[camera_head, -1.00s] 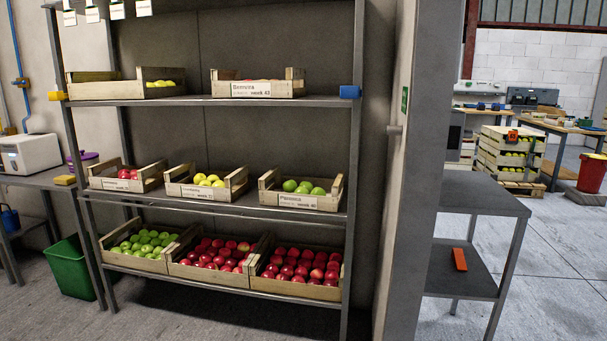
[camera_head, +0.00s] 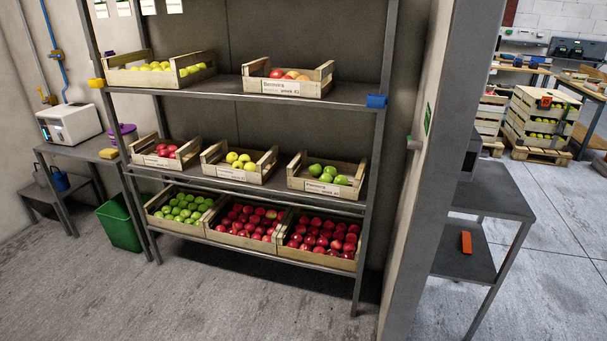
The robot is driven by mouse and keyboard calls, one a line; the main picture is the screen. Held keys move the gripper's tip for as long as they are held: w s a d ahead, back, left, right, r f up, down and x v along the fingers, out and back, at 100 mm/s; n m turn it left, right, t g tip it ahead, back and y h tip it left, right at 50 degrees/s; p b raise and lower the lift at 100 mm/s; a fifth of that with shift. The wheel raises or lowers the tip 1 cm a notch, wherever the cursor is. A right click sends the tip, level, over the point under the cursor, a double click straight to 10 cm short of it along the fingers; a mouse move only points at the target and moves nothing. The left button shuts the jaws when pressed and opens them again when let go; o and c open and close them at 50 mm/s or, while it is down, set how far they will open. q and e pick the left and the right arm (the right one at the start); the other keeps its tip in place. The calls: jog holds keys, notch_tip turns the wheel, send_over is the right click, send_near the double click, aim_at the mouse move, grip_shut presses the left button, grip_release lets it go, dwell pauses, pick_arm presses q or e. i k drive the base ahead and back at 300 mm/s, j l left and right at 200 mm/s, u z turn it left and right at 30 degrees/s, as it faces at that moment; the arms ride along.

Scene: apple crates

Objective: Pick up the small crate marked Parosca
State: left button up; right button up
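The small crate marked Parosca, as far as its small label can be read, is the wooden crate (camera_head: 349,192) at the right end of the middle shelf. It holds several green apples (camera_head: 328,174) and has a white label on its front. It stands upright, beside but apart from a crate of yellow apples (camera_head: 216,163). Neither of my grippers shows in the head view.
A crate of red apples (camera_head: 140,152) stands left on the middle shelf (camera_head: 270,187). Larger full crates fill the bottom shelf; two crates stand on top. A wall edge (camera_head: 425,200) is close on the right. The floor (camera_head: 220,300) in front is clear.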

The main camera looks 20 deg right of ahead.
aim_at(328, 171)
jog(key=i+j+u, duration=0.15)
jog(key=j, duration=0.2)
jog(key=j+u, duration=0.15)
jog(key=j, duration=0.25)
jog(key=i+j+u, duration=0.2)
jog(key=j, duration=0.15)
jog(key=i+j+u, duration=0.15)
jog(key=j, duration=0.2)
jog(key=i+j+u, duration=0.5)
jog(key=i, duration=0.25)
jog(key=i+j+u, duration=0.25)
jog(key=i, duration=0.15)
jog(key=i+j+u, duration=0.2)
jog(key=i, duration=0.2)
jog(key=i+l+z, duration=0.1)
jog(key=i+z, duration=0.35)
jog(key=i, duration=0.15)
jog(key=i+z, duration=0.5)
jog(key=i+j+z, duration=0.45)
jog(key=i, duration=0.2)
jog(key=i+l+z, duration=0.2)
jog(key=z, duration=0.3)
jog(key=i+z, duration=0.7)
jog(key=z, duration=0.25)
jog(key=i+j+z, duration=0.15)
jog(key=z, duration=0.35)
jog(key=i+l+z, duration=0.35)
jog(key=i, duration=0.4)
jog(key=i+z, duration=0.3)
jog(key=i, duration=0.4)
